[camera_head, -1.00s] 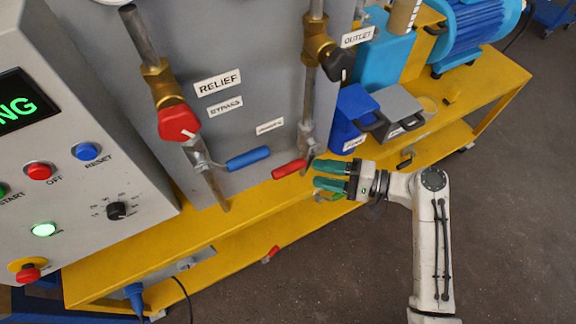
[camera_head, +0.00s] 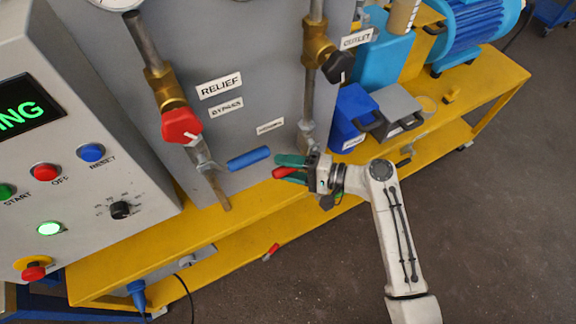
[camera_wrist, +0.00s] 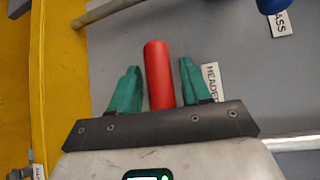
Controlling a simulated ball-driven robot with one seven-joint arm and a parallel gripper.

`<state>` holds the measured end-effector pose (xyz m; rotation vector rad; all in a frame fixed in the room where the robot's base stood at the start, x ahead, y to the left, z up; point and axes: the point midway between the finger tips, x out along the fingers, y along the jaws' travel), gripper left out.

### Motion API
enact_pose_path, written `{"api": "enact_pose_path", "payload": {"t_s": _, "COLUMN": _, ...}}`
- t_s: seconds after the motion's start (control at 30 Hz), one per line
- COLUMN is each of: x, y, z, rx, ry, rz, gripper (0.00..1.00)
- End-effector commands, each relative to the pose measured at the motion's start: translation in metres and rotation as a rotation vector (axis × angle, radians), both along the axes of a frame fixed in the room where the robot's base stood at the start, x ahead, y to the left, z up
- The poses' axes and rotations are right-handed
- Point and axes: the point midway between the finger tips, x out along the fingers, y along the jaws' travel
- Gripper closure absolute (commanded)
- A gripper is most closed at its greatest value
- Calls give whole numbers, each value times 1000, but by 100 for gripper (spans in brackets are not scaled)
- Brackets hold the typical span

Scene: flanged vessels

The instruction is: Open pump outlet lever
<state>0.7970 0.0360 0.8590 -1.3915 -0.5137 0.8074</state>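The red lever handle (camera_head: 285,173) sits on the lower part of the vertical pipe below the OUTLET label (camera_head: 356,39). My gripper (camera_head: 283,169) has come in from the right, and its green fingers lie on either side of the handle. In the wrist view the red handle (camera_wrist: 158,72) stands between the two fingers with a gap on each side. My gripper (camera_wrist: 159,75) is open and not closed on it. The lever's joint with the pipe is partly hidden behind my gripper in the head view.
A blue lever handle (camera_head: 249,158) is just left of the red one. A red knob (camera_head: 182,126) and a black knob (camera_head: 338,67) sit on the pipes above. Blue and grey boxes (camera_head: 395,110) stand to the right on the yellow frame (camera_head: 480,95). Open floor lies front right.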

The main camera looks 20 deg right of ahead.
Motion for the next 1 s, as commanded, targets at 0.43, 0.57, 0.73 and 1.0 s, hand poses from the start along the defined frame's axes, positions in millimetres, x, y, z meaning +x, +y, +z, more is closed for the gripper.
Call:
{"api": "enact_pose_path", "payload": {"t_s": 0.43, "x": 0, "y": 0, "z": 0, "rx": 0, "ry": 0, "rz": 0, "gripper": 96}}
{"api": "enact_pose_path", "payload": {"t_s": 0.57, "x": 0, "y": 0, "z": 0, "rx": 0, "ry": 0, "rz": 0, "gripper": 100}}
{"api": "enact_pose_path", "payload": {"t_s": 0.73, "x": 0, "y": 0, "z": 0, "rx": 1, "ry": 1, "rz": 0, "gripper": 100}}
{"api": "enact_pose_path", "payload": {"t_s": 1.0, "x": 7, "y": 0, "z": -4, "rx": -32, "ry": -2, "rz": 0, "gripper": 100}}
